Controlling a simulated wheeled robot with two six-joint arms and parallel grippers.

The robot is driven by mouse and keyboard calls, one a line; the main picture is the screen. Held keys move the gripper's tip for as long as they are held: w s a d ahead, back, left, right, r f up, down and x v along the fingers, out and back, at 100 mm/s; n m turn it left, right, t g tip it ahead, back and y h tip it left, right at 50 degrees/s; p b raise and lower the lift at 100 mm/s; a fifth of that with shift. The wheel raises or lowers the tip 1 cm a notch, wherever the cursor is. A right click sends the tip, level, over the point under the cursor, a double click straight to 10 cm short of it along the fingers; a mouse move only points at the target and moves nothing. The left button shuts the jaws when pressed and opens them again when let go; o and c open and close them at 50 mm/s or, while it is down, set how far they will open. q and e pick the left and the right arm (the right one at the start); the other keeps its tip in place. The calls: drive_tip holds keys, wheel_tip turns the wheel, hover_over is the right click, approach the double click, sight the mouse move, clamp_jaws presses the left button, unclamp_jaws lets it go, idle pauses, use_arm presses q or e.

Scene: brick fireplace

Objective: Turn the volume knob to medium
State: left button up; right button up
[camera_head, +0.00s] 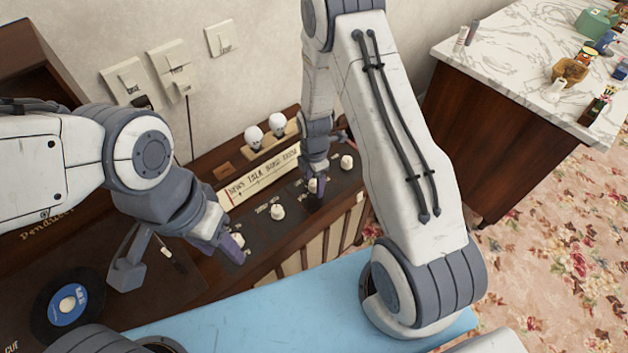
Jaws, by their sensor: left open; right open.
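A dark control panel (262,232) on the wooden radio cabinet carries a row of white knobs. The leftmost knob (237,240) is partly covered by my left gripper (232,249), which is open, with a fingertip right at it. A second knob (277,211) stands clear. A third knob (312,186) is beside my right gripper (318,189), which is open and partly hides it; I cannot tell if they touch. A fourth knob (346,162) is at the right end. The labels by the knobs are too small to read, so I cannot tell which is volume.
A tuning dial strip (260,175) lies behind the knobs, with two small white skull-like ornaments (265,132) behind it. A record (68,306) on a turntable is at the lower left. Switches (172,65) are on the wall. A marble-topped cabinet (520,70) stands at the right.

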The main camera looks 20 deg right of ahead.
clamp_jaws()
drive_tip(key=shift+m, duration=0.3)
drive_tip(key=m, duration=0.5)
drive_tip(key=shift+r+m, duration=0.1)
drive_tip(key=shift+m, duration=0.2)
drive_tip(key=m, duration=0.5)
drive_tip(key=shift+p, duration=0.35)
drive_tip(key=m, duration=0.6)
drive_tip(key=shift+m, duration=0.3)
drive_tip(key=m, duration=0.6)
